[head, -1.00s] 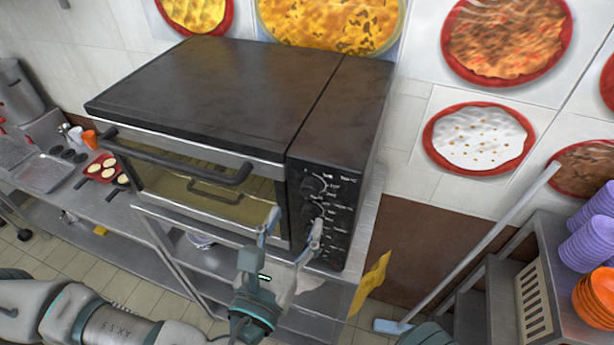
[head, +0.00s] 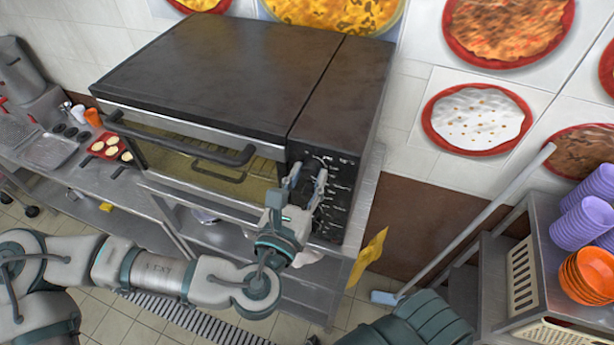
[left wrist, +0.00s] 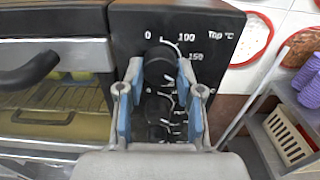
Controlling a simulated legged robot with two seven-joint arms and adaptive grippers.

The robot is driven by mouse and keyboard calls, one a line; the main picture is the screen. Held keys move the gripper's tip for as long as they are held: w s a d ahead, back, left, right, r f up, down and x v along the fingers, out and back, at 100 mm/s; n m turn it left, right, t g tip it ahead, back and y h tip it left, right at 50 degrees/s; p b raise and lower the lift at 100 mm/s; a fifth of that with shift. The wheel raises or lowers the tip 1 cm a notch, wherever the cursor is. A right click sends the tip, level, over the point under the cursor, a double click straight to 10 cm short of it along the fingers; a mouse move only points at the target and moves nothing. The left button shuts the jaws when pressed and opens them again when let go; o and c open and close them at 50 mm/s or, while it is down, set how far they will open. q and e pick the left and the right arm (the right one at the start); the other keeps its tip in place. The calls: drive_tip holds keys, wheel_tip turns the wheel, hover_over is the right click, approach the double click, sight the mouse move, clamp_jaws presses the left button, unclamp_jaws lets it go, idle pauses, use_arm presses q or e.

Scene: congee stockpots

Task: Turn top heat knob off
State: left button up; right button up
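The oven's black control panel (head: 337,178) carries a vertical row of dark knobs with white markings. The top heat knob (left wrist: 160,64) shows in the left wrist view under the "Top °C" dial, with 0 at its upper left. My left gripper (head: 307,176) is at the panel's upper part; in the left wrist view its blue-padded fingers (left wrist: 160,88) are apart, one on each side of the top knob. A narrow gap seems to show on each side, but contact is hard to tell. In the head view the gripper hides most of this knob. My right gripper is out of view.
The oven door's dark handle (head: 180,137) sticks out left of the panel. A yellow cloth (head: 369,257) hangs at the stand's right. A broom handle (head: 480,220) leans on the wall. A rack with purple cups (head: 580,226) and orange bowls (head: 588,282) stands right.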

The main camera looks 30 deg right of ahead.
use_arm(q)
drive_tip(key=shift+c, duration=0.7)
drive_tip(key=shift+b, duration=0.3)
